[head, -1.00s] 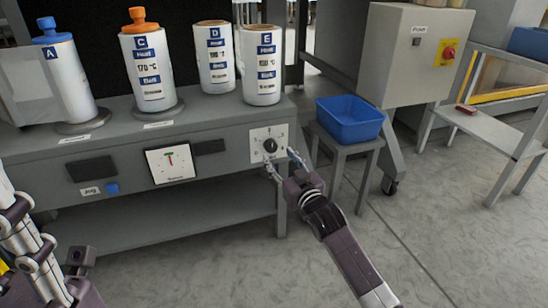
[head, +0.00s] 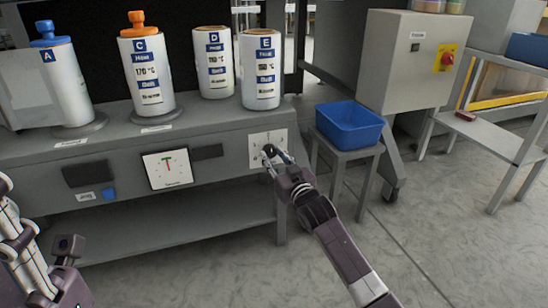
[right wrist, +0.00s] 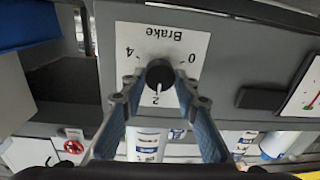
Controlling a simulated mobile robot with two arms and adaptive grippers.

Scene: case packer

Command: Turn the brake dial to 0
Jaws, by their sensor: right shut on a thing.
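The brake dial (right wrist: 160,72) is a black round knob on a white plate (right wrist: 186,45) on the front of the grey bench. In the right wrist view the plate appears upside down, with 4, 2 and 0 around the knob. The knob's white pointer is at 2. The dial also shows in the head view (head: 268,150), partly covered by my fingers. My right gripper (right wrist: 160,88) is shut on the knob, one finger on each side. Part of my left arm and gripper (head: 30,240) shows at the lower left of the head view, cut off by the edge.
Cylinders A (head: 62,85), C (head: 147,75), D (head: 212,65) and E (head: 261,70) stand on the bench. A blue bin (head: 350,128) sits on a stand right of the dial. A grey cabinet (head: 400,60) with a red switch stands behind it. The floor in front is clear.

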